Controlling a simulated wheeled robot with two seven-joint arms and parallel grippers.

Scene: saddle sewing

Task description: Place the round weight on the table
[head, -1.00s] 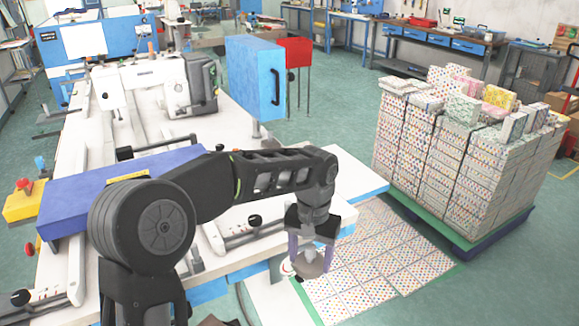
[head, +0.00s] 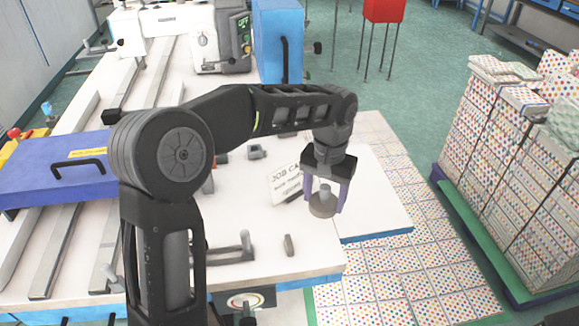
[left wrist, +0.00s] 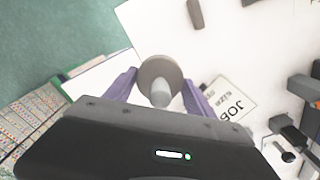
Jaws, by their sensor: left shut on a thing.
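The round weight (head: 322,208) is a grey-brown disc with a lighter knob on top. My left gripper (head: 327,192) is shut on it, with a purple finger on each side of the knob. The left wrist view also shows the weight (left wrist: 158,72) between the purple fingers of the gripper (left wrist: 160,92). The weight is over the right part of the white table (head: 270,225), near the table's edge. I cannot tell whether it touches the top. My right gripper does not show.
A job card (head: 286,184) lies left of the weight. A small grey piece (head: 289,245) lies near the front edge, with a lever bracket (head: 235,250) to its left. Stacked boxes (head: 515,150) stand on a pallet at the right.

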